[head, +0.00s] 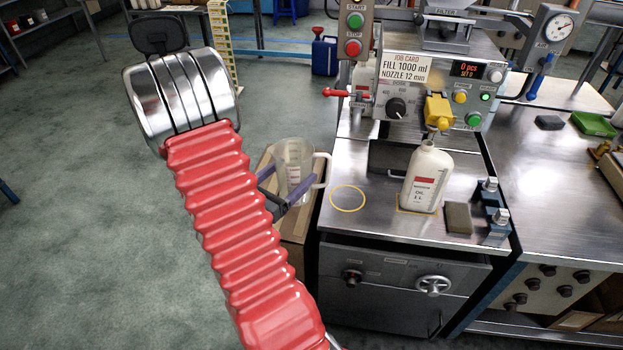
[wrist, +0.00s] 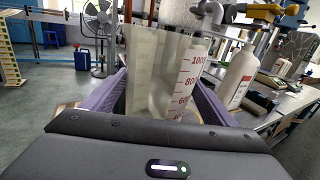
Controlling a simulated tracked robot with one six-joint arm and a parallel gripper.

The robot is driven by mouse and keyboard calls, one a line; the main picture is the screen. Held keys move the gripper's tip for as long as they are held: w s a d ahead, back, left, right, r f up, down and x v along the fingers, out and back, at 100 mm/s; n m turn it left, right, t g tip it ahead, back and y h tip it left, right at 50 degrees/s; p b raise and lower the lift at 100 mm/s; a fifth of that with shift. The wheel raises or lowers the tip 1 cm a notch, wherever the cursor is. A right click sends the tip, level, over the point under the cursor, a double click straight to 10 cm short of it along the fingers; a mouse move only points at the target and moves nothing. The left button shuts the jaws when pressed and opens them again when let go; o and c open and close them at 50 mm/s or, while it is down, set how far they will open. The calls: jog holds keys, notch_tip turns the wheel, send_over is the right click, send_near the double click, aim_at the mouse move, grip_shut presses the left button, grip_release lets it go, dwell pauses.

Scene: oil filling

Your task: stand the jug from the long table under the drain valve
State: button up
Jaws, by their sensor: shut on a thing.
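A clear measuring jug (head: 293,158) with a red scale and a handle on its right is in my gripper (head: 291,178), left of the filling machine. In the wrist view the jug (wrist: 185,78) stands roughly upright between the purple fingers, its scale facing the camera. A red-handled valve (head: 338,93) sticks out at the machine's left side; it looks like the drain valve. A yellow ring (head: 347,198) is marked on the steel worktop below and right of it, and is empty. The jug is left of this ring, apart from it. Its base is partly hidden by a finger.
A white oil bottle (head: 426,178) stands under the yellow nozzle (head: 438,110) on the worktop (head: 365,165). A brown box-like surface (head: 292,228) lies below the jug. A grey block (head: 458,217) and clamps (head: 494,210) are at the right. The floor at left is open.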

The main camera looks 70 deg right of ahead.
aim_at(325, 185)
jog(key=s+g, duration=0.1)
jog(key=s, duration=0.1)
jog(key=s+d+m+g, duration=0.1)
jog(key=s, duration=0.1)
jog(key=s+m+g+y, duration=0.1)
jog(key=shift+s+d+f, duration=0.15)
jog(key=shift+s+d, duration=0.1)
jog(key=shift+s, duration=0.15)
jog(key=shift+d+f, duration=0.1)
jog(key=shift+f, duration=0.05)
jog(key=shift+s+d+f, duration=0.4)
jog(key=shift+d+f, duration=0.05)
jog(key=shift+f, duration=0.25)
jog(key=shift+s+d+f, duration=0.4)
jog(key=shift+d+f, duration=0.05)
jog(key=shift+f, duration=0.2)
jog(key=shift+s+d+f, duration=0.4)
jog(key=shift+d+f, duration=0.05)
jog(key=shift+f, duration=0.25)
jog(key=s+d, duration=0.4)
jog(key=d, duration=0.1)
jog(key=shift+s+d+f, duration=0.2)
jog(key=shift+s+d, duration=0.05)
jog(key=shift+s, duration=0.1)
